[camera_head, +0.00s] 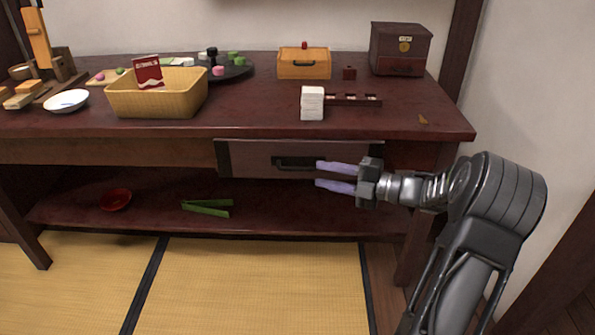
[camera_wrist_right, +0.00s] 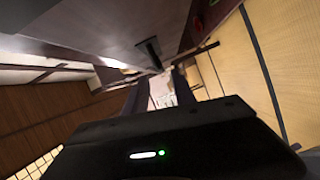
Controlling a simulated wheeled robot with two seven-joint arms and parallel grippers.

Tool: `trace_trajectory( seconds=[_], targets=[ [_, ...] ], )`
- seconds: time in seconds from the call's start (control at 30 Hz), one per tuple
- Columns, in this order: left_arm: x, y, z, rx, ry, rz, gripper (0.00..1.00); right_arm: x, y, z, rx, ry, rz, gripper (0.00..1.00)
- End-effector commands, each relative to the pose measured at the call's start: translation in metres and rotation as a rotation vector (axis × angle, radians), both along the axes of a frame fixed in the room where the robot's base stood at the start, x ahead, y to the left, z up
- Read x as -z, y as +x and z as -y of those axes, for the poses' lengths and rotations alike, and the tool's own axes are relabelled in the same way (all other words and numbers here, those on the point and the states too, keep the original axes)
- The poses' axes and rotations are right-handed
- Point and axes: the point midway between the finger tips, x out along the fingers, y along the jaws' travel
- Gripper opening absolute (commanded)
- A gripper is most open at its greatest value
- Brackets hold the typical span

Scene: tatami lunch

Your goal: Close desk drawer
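The desk drawer (camera_head: 250,158) is a grey-brown front with a black bar handle (camera_head: 298,163), set under the top of the dark red desk (camera_head: 400,118). The drawer front seems to stand a little out from the desk's edge; how far is hard to tell. My right gripper (camera_head: 318,175) is in front of the drawer, by the right end of the handle. Its two pale purple fingers point left, apart, with nothing between them. In the right wrist view the fingers (camera_wrist_right: 158,92) show past the dark gripper body, and the handle (camera_wrist_right: 149,50) shows above them. My left gripper is out of view.
On the desk stand a yellow basket (camera_head: 185,103), a white bowl (camera_head: 66,101), a white block (camera_head: 312,103), an orange box (camera_head: 304,70) and a dark box (camera_head: 400,48). The lower shelf (camera_head: 270,213) holds a red bowl (camera_head: 116,199) and green strips (camera_head: 208,208). The tatami floor (camera_head: 250,285) in front is clear.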

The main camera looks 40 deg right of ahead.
Motion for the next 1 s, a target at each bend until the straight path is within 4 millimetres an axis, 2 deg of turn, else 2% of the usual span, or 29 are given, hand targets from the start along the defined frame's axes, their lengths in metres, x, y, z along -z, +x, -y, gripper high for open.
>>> trace_trajectory(
  seconds=[0.17, 0.6, 0.97, 1.0],
  targets=[
    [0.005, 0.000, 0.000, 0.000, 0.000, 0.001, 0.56, 0.002, 0.010, -0.006, -0.002, 0.001, 0.001, 0.32],
    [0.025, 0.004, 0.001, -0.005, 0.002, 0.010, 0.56, 0.007, 0.062, -0.037, -0.002, 0.002, 0.001, 0.32],
    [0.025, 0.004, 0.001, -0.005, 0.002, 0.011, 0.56, 0.006, 0.067, -0.040, 0.001, 0.002, 0.000, 0.32],
    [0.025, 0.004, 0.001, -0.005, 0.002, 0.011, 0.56, 0.006, 0.067, -0.040, 0.001, 0.002, 0.000, 0.28]
  ],
)
